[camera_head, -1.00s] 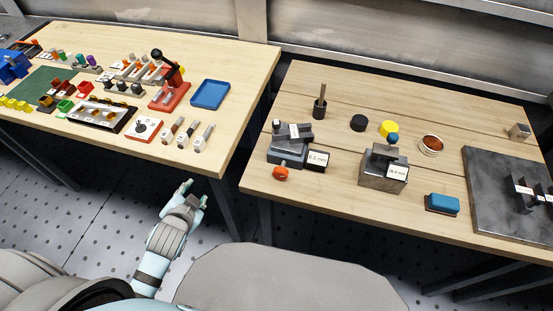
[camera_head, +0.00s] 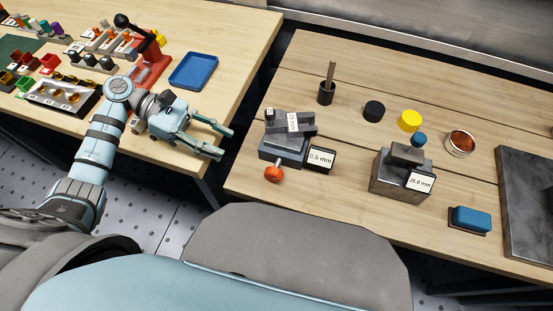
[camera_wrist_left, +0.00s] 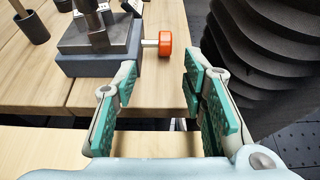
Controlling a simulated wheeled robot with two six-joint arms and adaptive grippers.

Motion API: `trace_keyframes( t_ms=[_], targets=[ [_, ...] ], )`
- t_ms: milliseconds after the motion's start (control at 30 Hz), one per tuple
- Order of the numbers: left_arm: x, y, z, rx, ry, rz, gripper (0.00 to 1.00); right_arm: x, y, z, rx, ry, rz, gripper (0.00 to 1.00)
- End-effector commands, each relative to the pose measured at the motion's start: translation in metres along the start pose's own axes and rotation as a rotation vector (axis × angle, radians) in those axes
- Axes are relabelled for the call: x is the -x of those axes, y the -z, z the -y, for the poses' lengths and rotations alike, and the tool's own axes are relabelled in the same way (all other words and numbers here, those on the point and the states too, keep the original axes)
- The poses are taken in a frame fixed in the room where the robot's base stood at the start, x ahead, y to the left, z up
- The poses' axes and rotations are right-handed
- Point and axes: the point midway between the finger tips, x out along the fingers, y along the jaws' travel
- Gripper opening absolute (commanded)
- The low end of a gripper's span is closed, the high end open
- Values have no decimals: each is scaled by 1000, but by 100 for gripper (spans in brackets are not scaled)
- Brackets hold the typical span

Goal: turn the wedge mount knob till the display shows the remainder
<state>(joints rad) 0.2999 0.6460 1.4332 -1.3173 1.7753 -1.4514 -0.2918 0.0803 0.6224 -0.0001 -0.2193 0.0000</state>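The wedge mount (camera_head: 284,150), a dark grey stepped block, stands at the left of the right-hand table. Its orange knob (camera_head: 274,174) sticks out on a short shaft at its front. Its display (camera_head: 320,158) reads 0.5 mm. My left gripper (camera_head: 226,143) is open and empty, left of the mount and apart from it. In the left wrist view, the orange knob (camera_wrist_left: 165,44) shows beyond the two green-padded fingers (camera_wrist_left: 160,80), between their tips in the picture. The mount's base (camera_wrist_left: 95,64) is left of it. My right gripper is not in view.
A second grey block (camera_head: 390,175) with a blue knob (camera_head: 418,139) and a 26.0 mm display (camera_head: 420,184) stands to the right. A black holder (camera_head: 326,95) is behind the mount. A gap separates the tables; the left-hand table holds a blue tray (camera_head: 194,71).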

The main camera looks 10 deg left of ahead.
Motion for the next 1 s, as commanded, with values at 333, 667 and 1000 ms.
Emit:
trace_keyframes(
  t_ms=[333,667,1000],
  targets=[
    [-76,-6,0,-2,10,8,38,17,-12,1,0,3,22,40],
    [-135,-4,1,1,4,6,38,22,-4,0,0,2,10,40],
    [-142,-4,1,0,4,5,38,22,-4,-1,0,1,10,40]
  ],
)
